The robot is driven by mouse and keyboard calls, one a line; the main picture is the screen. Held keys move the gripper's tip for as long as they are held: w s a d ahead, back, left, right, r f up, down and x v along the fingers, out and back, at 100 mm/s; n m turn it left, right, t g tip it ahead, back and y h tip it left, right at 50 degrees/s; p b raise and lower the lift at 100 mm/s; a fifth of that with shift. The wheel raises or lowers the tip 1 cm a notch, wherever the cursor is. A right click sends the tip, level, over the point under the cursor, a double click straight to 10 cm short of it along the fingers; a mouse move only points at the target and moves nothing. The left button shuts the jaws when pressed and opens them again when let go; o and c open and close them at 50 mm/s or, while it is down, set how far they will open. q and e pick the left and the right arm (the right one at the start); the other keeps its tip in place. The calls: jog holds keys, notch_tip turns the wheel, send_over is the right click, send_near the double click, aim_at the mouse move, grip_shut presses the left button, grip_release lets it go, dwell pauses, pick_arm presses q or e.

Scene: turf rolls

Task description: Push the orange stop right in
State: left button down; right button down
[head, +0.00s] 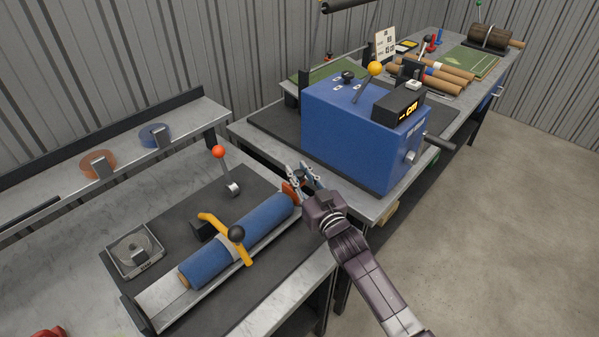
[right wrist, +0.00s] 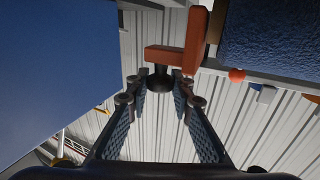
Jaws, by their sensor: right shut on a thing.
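The orange stop (head: 290,193) stands at the far end of the blue roll (head: 235,240), which lies in a metal trough (head: 160,304). In the right wrist view the stop (right wrist: 196,42) is an orange-red angled piece with a dark knob (right wrist: 159,82) below it. My right gripper (head: 300,178) is at the stop, and its fingertips (right wrist: 160,84) are closed around the knob. The stop's plate is beside the end of the blue roll (right wrist: 270,38). I cannot tell whether they touch. My left gripper is not in view.
A large blue machine (head: 345,135) stands close beyond my right gripper. Tape reels (head: 98,164) sit on the back shelf.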

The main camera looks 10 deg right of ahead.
aim_at(275, 202)
jog(key=s+a, duration=0.1)
jog(key=a, duration=0.1)
jog(key=s+a, duration=0.2)
jog(key=a, duration=0.1)
jog(key=s+a+p, duration=0.1)
jog(key=s+a, duration=0.1)
jog(key=shift+s+a, duration=0.2)
jog(key=shift+a, duration=0.1)
jog(key=shift+d+f, duration=0.1)
jog(key=shift+f, duration=0.05)
jog(key=c, duration=2)
grip_release()
jog(key=shift+o, duration=1.4)
jog(key=shift+s, duration=0.1)
jog(key=v, duration=1.2)
